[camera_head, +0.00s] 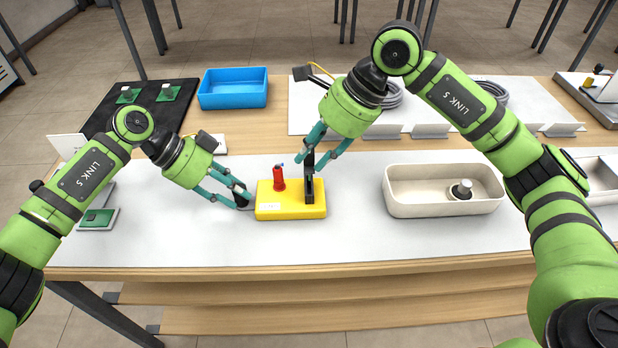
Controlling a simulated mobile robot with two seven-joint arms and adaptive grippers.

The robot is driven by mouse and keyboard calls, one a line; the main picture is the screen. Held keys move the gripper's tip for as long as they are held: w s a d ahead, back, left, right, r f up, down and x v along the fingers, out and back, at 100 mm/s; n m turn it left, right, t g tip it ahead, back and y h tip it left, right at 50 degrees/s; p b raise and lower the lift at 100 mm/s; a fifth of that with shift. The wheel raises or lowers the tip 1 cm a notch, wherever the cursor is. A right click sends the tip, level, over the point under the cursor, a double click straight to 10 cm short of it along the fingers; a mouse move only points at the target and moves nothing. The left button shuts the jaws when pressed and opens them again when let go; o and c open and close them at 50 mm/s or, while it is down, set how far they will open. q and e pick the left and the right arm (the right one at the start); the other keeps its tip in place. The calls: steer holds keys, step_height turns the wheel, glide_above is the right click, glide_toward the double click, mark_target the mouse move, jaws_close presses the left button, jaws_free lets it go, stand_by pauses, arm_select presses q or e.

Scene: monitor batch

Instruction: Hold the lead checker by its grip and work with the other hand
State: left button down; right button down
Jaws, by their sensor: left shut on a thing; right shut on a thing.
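The lead checker (275,211) is a yellow box lying on the white table mat, with a red post (279,180) and an upright black grip (309,192) on its top. My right gripper (312,172) comes down from above and is shut on the black grip; its dark fingertips partly hide the grip. My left gripper (242,199) is low at the checker's left end, shut on a small dark piece that looks like a lead end. The fingers mostly hide this piece, and I cannot tell whether it is seated in the box.
A cream tray (415,211) holding a small black-and-white part (461,190) stands to the right. A blue bin (232,92) stands at the back left, near a black mat (118,108) with green boards. Coiled cables (392,97) lie behind.

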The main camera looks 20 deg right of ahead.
steer(key=shift+r, duration=0.25)
arm_select(q)
steer(key=c, duration=0.7)
jaws_free()
steer(key=shift+c, duration=0.2)
steer(key=v, duration=1.2)
steer(key=shift+a+f, duration=0.1)
steer(key=shift+f, duration=0.05)
arm_select(e)
steer(key=shift+f, duration=0.1)
